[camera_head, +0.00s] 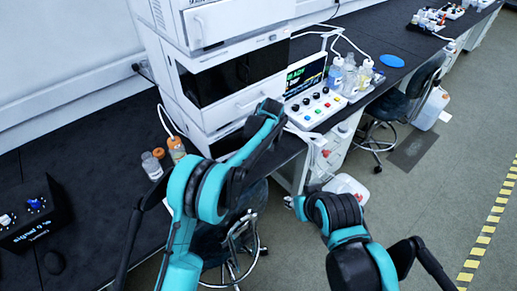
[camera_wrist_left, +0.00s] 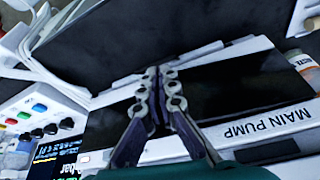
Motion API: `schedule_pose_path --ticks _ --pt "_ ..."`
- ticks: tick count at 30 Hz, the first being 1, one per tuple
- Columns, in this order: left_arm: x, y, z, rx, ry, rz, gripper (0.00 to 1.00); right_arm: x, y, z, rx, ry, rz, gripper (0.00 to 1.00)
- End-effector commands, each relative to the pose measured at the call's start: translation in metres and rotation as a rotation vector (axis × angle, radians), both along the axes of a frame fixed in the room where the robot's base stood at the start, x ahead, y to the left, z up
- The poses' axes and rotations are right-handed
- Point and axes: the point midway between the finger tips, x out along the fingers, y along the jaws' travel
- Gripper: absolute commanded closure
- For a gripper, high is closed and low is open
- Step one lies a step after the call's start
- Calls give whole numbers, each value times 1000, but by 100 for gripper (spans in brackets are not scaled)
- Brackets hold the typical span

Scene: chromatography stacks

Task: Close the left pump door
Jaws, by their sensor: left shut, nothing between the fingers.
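The white instrument stack (camera_head: 232,124) stands on the black bench, with a dark-fronted module (camera_head: 235,75) in its middle. In the left wrist view a white frame with a glossy dark panel (camera_wrist_left: 225,88) bears the label MAIN PUMP (camera_wrist_left: 268,124). I cannot tell how far any pump door stands open. My left gripper (camera_wrist_left: 154,88) is shut and empty, its fingers together in front of the dark panel; contact cannot be told. In the head view my left arm reaches to the stack's lower front and hides part of it; its fingers are not clear there.
A white control panel (camera_head: 314,108) with coloured knobs and a screen stands right of the stack, close to my left arm. Bottles (camera_head: 350,77) stand beyond it. A stool (camera_head: 235,236) is below the bench edge.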

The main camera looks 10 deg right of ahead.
Motion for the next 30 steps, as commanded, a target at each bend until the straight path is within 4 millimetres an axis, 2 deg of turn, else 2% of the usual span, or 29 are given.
schedule_pose_path --ticks 6,12,30 --pt "23 2 1 0 0 117 100 0 0 7 0 0 0 61" --pt "33 4 0 1 0 174 100 0 0 10 0 0 0 61" --pt "38 6 0 1 -2 194 100 0 0 10 0 0 0 61"
